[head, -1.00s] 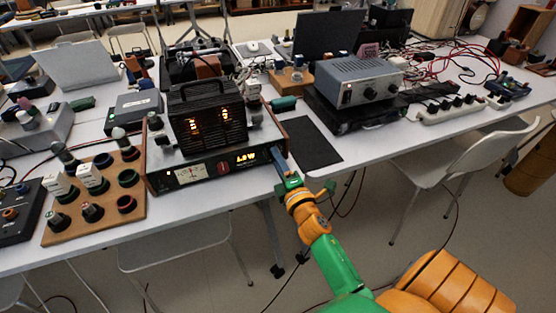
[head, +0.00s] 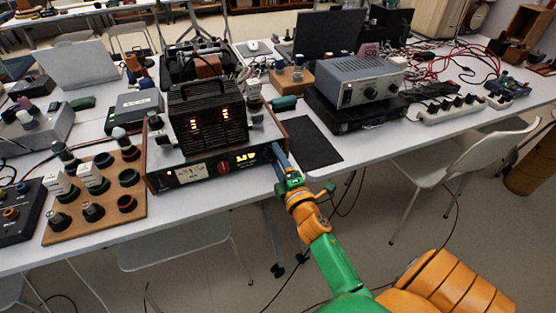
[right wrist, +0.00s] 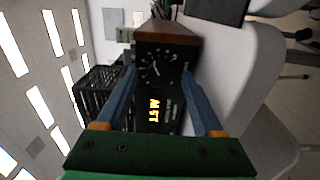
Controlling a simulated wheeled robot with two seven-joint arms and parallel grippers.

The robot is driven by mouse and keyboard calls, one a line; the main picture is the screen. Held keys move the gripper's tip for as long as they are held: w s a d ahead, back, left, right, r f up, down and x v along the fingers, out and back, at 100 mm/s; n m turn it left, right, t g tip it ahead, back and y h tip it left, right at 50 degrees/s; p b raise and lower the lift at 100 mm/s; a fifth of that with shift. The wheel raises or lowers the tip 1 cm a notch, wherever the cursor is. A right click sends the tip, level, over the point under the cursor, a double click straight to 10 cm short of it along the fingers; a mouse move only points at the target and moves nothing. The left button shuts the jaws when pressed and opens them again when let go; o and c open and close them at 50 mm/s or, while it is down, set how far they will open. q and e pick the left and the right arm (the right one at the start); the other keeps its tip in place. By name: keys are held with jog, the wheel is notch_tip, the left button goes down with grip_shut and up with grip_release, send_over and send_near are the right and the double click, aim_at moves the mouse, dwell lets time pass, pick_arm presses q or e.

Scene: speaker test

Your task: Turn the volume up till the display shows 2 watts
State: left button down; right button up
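The speaker-test amplifier (head: 222,169) has a black front panel, a white needle meter (head: 190,172) and a lit yellow display (head: 246,158). In the right wrist view the panel appears turned on its side, and the display (right wrist: 154,109) shows yellow characters too small to read surely. A volume dial with white tick marks (right wrist: 153,68) lies between the fingertips. My right gripper (head: 278,152) is at the panel's right end. In the right wrist view its blue fingers (right wrist: 158,73) are apart, on either side of the dial; contact cannot be told. My left gripper is not in view.
Glowing tubes in a black cage (head: 208,118) stand on the amplifier. A wooden board of knobs (head: 100,225) lies to its left. A black mat (head: 312,142) and a grey instrument (head: 355,82) are to the right. A white chair (head: 465,165) stands at the table's front.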

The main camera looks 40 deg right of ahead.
jog(key=v, duration=0.7)
jog(key=shift+s, duration=0.1)
